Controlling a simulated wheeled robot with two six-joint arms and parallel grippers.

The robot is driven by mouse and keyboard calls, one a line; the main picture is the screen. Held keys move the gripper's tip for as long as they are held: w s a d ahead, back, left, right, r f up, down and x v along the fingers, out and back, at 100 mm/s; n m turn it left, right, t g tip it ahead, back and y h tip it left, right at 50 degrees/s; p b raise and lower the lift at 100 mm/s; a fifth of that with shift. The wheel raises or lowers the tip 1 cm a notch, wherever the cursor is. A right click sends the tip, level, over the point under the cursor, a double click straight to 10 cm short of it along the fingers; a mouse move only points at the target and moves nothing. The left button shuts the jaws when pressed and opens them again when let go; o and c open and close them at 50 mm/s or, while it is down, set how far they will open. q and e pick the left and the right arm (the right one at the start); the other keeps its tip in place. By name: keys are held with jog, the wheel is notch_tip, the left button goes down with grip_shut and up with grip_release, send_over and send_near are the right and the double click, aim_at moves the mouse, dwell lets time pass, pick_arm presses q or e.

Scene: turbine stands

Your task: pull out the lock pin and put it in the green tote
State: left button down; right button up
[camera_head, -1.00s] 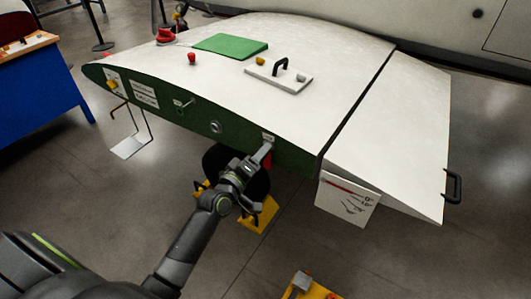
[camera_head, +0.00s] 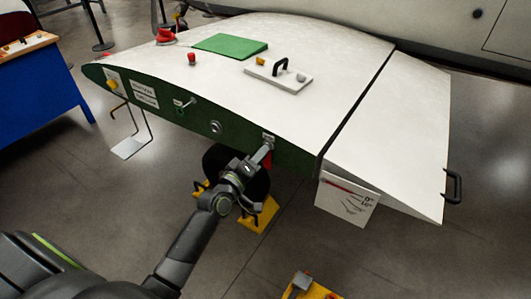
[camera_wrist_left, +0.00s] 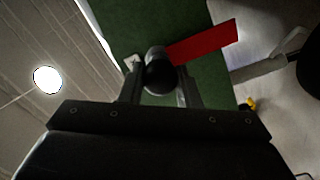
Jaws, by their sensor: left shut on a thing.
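The lock pin shows in the left wrist view as a dark round knob (camera_wrist_left: 160,77) with a grey collar, set against the green end face of the wing-shaped panel, with a red tag (camera_wrist_left: 203,43) beside it. My left gripper (camera_wrist_left: 160,92) is shut on the knob, one finger on each side. In the head view my left gripper (camera_head: 262,155) is at the green side face, just under a small white label (camera_head: 268,138); the pin itself is hidden there. The red tag shows a little beside the gripper. The green tote and my right gripper are not in view.
The white panel (camera_head: 300,90) spans the middle, with a hinged flap (camera_head: 400,130) at right. A white angle-scale plate (camera_head: 347,200) hangs below it. A yellow stand foot (camera_head: 262,216) is beneath my left arm. A blue bench (camera_head: 45,90) is at far left.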

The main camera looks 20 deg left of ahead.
pick_arm(q)
jog(key=shift+s, duration=0.1)
jog(key=shift+s+a, duration=0.1)
jog(key=shift+s, duration=0.4)
jog(key=s+a, duration=0.1)
jog(key=s, duration=0.6)
jog(key=shift+s, duration=0.15)
dwell(0.8)
jog(key=shift+r, duration=0.1)
dwell(0.3)
jog(key=s+d+r+m+g+h, duration=0.2)
jog(key=s+d+r+m+h, duration=0.2)
jog(key=s+d+r+h, duration=0.2)
notch_tip(320, 180, up, 2)
jog(key=s+d, duration=0.1)
jog(key=s, duration=0.1)
jog(key=shift+s+d+r, duration=0.2)
jog(key=shift+s+d, duration=0.15)
jog(key=shift+d, duration=0.05)
jog(key=shift+s, duration=0.1)
